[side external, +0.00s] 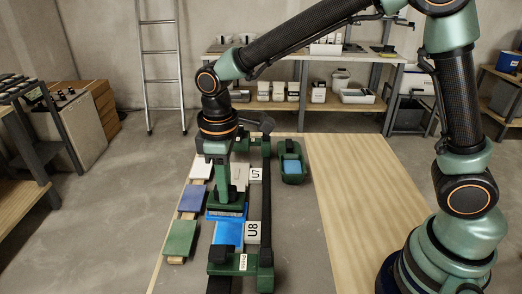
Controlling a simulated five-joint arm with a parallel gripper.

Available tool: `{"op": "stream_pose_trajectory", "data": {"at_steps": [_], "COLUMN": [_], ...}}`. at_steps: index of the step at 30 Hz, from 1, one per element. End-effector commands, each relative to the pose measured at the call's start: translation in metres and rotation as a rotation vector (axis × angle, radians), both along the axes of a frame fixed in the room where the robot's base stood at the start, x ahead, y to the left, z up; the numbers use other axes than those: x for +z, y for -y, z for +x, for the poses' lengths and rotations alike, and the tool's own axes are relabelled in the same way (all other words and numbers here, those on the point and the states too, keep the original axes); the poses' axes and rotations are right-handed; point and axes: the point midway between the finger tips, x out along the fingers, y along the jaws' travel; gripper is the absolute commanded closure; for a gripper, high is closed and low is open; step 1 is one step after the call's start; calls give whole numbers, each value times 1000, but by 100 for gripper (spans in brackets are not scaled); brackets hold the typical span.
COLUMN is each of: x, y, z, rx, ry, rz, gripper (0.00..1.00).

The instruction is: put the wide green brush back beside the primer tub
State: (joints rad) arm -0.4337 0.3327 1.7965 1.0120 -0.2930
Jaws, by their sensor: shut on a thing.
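My gripper (224,172) points down over the work board and is shut on the wide green brush (220,197). The brush is upright, with its wide lower edge just above or on a blue patch; I cannot tell if they touch. A small green tub with a light blue inside (291,168), seemingly the primer tub, stands to the right, beyond the dark rail. The spot beside it on the right is bare board. My gripper is left of the tub, and its fingertips are partly hidden by the brush and the arm.
A green frame with a dark rail (266,200) stands between brush and tub. Labels U7 (256,174) and U8 (252,232) stand by a white tile (239,176) and a blue tile (228,235). White, blue and green sample tiles (180,238) lie left. Bare wood (350,190) is at right.

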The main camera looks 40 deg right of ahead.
Motion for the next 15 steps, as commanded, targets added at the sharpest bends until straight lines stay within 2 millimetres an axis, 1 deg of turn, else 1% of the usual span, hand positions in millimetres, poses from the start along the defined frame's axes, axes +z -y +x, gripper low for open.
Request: {"op": "stream_pose_trajectory", "data": {"at_steps": [2, 5, 6, 8, 9, 12, 15], "x": [0, 0, -1, -1, -2, -3, -4], "y": [18, 50, 65, 89, 104, 139, 167], "z": [3, 6, 7, 7, 5, 0, -7], "rx": [-110, -324, -427, -589, -697, -955, -1175], "ry": [1, 1, 1, 1, 1, 1, 1], "rz": [1, 1, 1, 1, 1, 1, 1], "gripper": [100, 100, 100, 100, 100, 100, 100]}}
